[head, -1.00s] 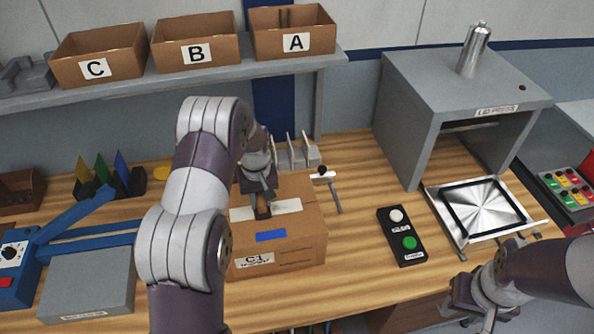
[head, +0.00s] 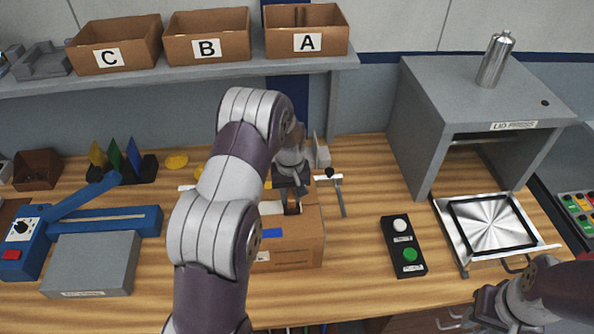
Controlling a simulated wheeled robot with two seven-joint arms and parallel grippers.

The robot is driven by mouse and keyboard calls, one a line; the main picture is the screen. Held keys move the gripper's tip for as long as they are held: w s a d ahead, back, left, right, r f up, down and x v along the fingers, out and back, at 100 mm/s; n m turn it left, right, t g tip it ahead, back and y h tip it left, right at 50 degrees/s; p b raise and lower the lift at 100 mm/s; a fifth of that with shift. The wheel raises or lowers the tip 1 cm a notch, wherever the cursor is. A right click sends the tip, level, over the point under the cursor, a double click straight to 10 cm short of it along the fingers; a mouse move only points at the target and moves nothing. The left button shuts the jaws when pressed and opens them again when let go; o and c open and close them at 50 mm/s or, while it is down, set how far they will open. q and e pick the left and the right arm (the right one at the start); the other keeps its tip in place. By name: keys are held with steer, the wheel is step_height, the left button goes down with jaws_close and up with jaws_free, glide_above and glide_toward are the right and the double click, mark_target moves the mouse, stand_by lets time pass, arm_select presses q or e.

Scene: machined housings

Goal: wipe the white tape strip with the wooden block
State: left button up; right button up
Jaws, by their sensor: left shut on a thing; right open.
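The white tape strip (head: 271,207) lies across the top of the cardboard box (head: 299,257); my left arm covers its left part. My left gripper (head: 291,202) is over the right part of the strip, pointing down. It is shut on the small brown wooden block (head: 292,208), which is at the tape's surface; whether it presses on the tape is hard to tell. My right gripper (head: 460,318) is open and empty at the lower right, in front of the table edge and away from the box.
A black button box (head: 403,247) and a grey lid press (head: 480,115) with a metal plate (head: 488,226) stand to the right. A small T-shaped tool (head: 337,190) is just right of the box. Bins A, B and C line the shelf above.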

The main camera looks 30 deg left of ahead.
arm_select(q)
steer(key=r, duration=0.2)
steer(key=shift+w+r, duration=0.2)
steer(key=shift+r, duration=0.1)
steer(key=shift+s+a+r+p, duration=0.1)
steer(key=shift+s+r+p, duration=0.05)
steer(key=shift+r+p, duration=0.45)
steer(key=shift+s+a+r+p, duration=0.1)
steer(key=shift+r+p, duration=0.35)
steer(key=shift+r, duration=0.1)
steer(key=shift+r+p, duration=0.3)
steer(key=shift+r, duration=0.05)
step_height(320, 180, up, 2)
steer(key=shift+w+d+r+p, duration=0.1)
steer(key=shift+d+p, duration=0.05)
steer(key=shift+p, duration=0.55)
steer(key=shift+r, duration=0.1)
